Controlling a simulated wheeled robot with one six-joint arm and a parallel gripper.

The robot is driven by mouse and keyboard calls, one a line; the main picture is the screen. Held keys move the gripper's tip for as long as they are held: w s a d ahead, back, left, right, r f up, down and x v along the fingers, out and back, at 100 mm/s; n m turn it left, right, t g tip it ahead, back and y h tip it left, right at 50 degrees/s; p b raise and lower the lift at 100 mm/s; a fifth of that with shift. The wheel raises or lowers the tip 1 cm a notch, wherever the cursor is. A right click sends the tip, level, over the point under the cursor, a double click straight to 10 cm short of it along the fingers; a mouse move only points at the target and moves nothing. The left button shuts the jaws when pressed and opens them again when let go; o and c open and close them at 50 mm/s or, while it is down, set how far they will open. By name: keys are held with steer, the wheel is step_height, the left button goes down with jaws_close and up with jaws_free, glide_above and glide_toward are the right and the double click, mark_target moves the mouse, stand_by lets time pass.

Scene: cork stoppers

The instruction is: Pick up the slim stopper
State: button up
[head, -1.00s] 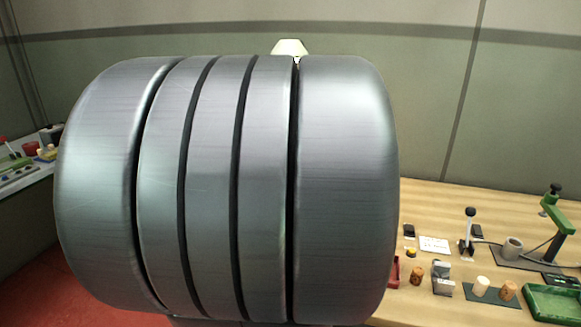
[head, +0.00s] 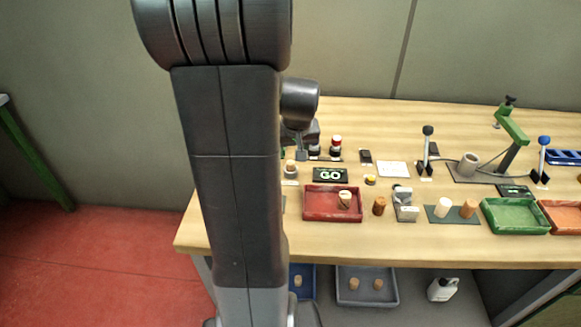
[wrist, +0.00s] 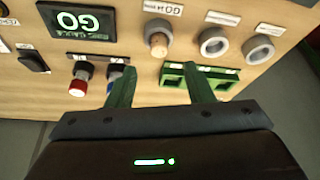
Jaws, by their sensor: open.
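Which cork is the slim stopper I cannot tell for sure. In the wrist view a tan cork (wrist: 158,42) stands in a grey ring; a similar cork (head: 290,168) shows beside my arm in the head view. My arm hides part of the bench.
Two empty grey rings (wrist: 213,42) (wrist: 257,48), a green slotted block (wrist: 205,76) and a red knob (wrist: 77,86) lie near the fingers. A GO display (head: 330,175), levers and a green tray (head: 515,217) stand on the bench. Trays with corks sit below (head: 367,299).

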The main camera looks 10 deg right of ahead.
steer(key=shift+x, duration=3.1)
steer(key=shift+s+f, duration=0.1)
steer(key=shift+s, duration=0.05)
jaws_close()
